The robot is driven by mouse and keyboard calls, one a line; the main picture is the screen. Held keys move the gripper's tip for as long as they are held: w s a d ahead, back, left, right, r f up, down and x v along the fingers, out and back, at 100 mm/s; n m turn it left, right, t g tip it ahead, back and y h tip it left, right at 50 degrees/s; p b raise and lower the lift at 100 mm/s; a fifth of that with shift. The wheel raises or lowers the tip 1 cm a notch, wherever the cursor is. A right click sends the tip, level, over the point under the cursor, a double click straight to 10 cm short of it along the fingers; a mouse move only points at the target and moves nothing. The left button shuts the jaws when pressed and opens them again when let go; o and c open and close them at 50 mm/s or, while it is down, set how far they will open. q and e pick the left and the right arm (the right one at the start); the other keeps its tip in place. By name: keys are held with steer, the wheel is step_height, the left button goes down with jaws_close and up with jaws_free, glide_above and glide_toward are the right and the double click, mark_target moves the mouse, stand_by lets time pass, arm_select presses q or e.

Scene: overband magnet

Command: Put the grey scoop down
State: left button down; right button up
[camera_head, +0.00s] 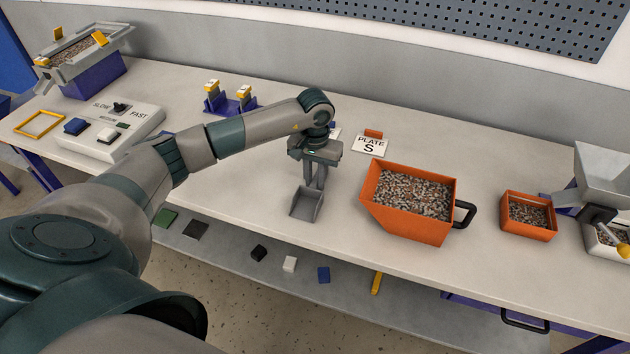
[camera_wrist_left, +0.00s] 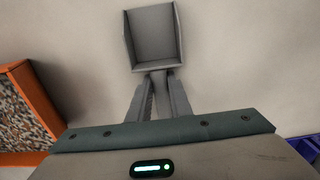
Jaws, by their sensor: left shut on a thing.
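The grey scoop (camera_head: 306,204) is a small open-topped pan, empty inside, over the pale bench top left of the large orange bin. My left gripper (camera_head: 316,182) points down and is shut on the scoop's handle. In the left wrist view the scoop (camera_wrist_left: 153,40) extends out beyond the fingertips of the gripper (camera_wrist_left: 159,82), with its handle between the fingers. I cannot tell whether the scoop touches the bench. My right gripper is not in view.
The large orange bin (camera_head: 373,213) of mixed granules stands close to the right. A smaller orange tray (camera_head: 528,234) and a grey hopper (camera_head: 603,172) lie further right. A "PLATE S" card (camera_head: 370,146) is behind. Bench (camera_head: 240,190) left of the scoop is clear.

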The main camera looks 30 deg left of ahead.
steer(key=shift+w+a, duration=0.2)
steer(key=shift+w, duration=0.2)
arm_select(q)
steer(key=c, duration=1.6)
jaws_free()
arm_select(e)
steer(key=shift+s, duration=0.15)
